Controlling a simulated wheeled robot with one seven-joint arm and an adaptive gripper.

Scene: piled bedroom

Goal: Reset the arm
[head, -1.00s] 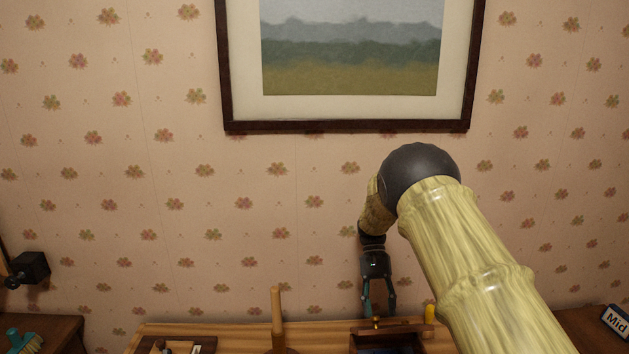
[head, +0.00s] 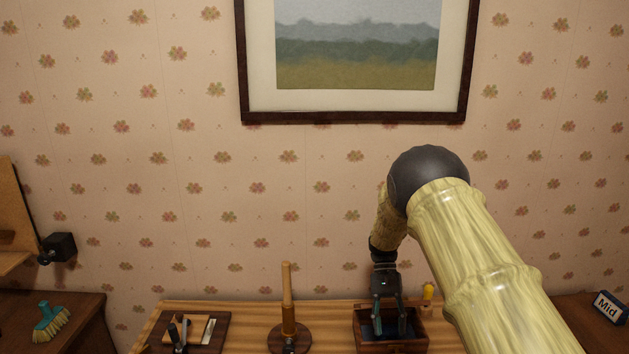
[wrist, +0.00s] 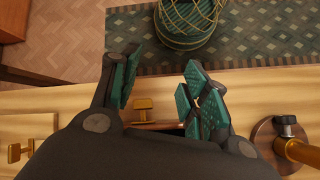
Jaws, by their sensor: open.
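My gripper (head: 389,318) hangs from my arm over a small wooden box (head: 419,342) on the wooden dresser or table top in the head view. Its teal-padded fingers are apart with nothing between them. In the wrist view my gripper (wrist: 160,95) shows its two fingers spread. A brass knob or fitting (wrist: 143,105) shows between and below them. The inside of the box is mostly hidden by the fingers in the head view.
A wooden post on a round base (head: 288,310) stands left of the box. A tray (head: 208,333) with small items lies further left. A yellow object (head: 428,291) stands behind the box. A basket (wrist: 188,22) sits on the rug.

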